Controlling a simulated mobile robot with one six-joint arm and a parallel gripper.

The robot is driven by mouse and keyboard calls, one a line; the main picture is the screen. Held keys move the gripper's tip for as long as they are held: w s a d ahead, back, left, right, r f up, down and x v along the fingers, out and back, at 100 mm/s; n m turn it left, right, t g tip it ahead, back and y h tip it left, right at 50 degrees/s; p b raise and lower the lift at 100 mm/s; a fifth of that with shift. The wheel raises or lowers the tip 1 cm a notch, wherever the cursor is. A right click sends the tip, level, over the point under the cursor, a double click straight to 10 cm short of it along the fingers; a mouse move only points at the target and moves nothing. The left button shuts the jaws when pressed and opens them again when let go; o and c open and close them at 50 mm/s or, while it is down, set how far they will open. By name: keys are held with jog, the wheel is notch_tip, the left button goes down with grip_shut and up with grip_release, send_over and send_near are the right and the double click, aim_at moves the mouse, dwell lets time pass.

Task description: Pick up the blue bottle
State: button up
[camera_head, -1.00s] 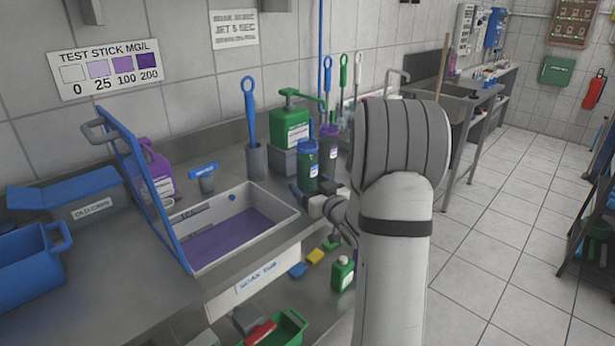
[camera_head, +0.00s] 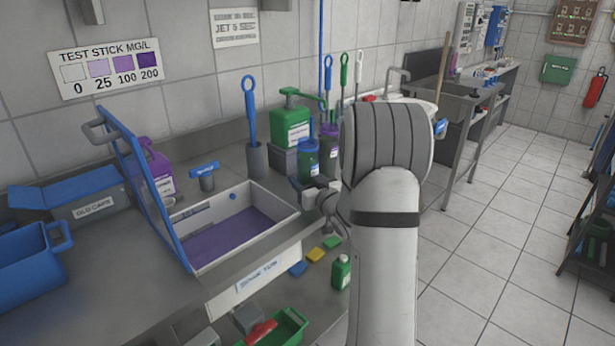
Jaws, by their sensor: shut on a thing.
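The blue bottle (camera_head: 308,160), with a translucent dark blue-green body, a blue top and a pale label, is upright at the back of the steel counter, right of the white tub. My gripper (camera_head: 306,189) is at its lower part and shut on it. The fingers are small and partly hidden by the wrist. I cannot tell whether the bottle's base touches the counter.
A purple-topped bottle (camera_head: 329,142) stands close behind, right of the blue one. A green pump jug (camera_head: 291,127) on a grey block is behind. The white tub (camera_head: 283,224) with purple liquid and a holder (camera_head: 257,160) with a blue brush are left.

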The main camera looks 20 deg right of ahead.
aim_at(305, 147)
jog(key=shift+c, duration=1)
jog(key=shift+r, duration=0.1)
notch_tip(305, 147, up, 10)
jog(key=shift+f+p, duration=0.1)
jog(key=shift+p, duration=0.25)
jog(key=shift+a, duration=0.1)
